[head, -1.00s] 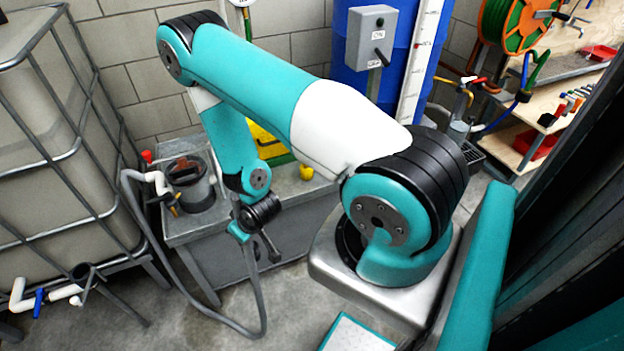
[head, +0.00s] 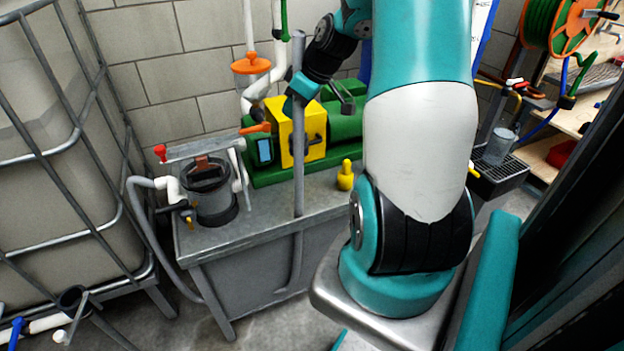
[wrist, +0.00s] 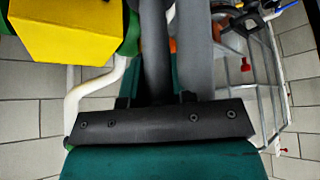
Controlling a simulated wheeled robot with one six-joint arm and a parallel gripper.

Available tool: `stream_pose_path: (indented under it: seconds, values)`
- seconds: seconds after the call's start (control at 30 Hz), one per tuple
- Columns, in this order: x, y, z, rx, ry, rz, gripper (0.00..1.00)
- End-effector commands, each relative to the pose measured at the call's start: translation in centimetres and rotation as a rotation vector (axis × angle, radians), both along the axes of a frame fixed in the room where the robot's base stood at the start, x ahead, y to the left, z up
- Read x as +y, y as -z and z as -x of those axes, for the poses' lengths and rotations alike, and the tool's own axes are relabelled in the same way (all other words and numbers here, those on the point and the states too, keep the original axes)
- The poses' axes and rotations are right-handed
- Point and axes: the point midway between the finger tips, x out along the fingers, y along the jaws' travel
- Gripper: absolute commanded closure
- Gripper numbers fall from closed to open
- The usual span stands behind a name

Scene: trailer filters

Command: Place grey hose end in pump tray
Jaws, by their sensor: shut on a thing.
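The grey hose (head: 298,150) stands upright in front of the pump, its free end at the top. Its lower part loops down past the bench front and back left to a white fitting. My gripper (head: 298,86) is shut on the hose a little below its top end. In the wrist view the hose (wrist: 154,50) runs up from between the jaws (wrist: 158,95); the fingertips are hard to make out. The yellow and green pump (head: 297,133) sits on the grey metal bench top (head: 265,208). I cannot tell which surface is the pump tray.
A grey strainer pot (head: 212,203) with a bar above it stands at the bench's left end. A small yellow bottle (head: 345,176) stands right of the hose. A black grated tray (head: 497,175) is at the right. A caged tank (head: 45,150) is at the left.

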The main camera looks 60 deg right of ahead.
Motion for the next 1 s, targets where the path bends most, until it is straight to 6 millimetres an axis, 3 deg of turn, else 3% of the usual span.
stream_pose_path:
  seconds: [0.03,0.2,0.4,0.63,0.8,1.0]
  values:
    - [0.2,1.9,0.0,0.005,-0.002,-0.006,1.0]
    - [0.2,6.8,0.0,0.004,-0.001,-0.005,1.0]
    - [0.1,11.4,0.0,0.003,0.001,-0.004,1.0]
    - [0.0,13.5,-0.1,0.0,0.003,-0.001,1.0]
    - [0.0,16.3,-0.1,0.002,0.002,-0.002,1.0]
    - [0.0,17.2,-0.1,0.0,0.002,0.001,1.0]
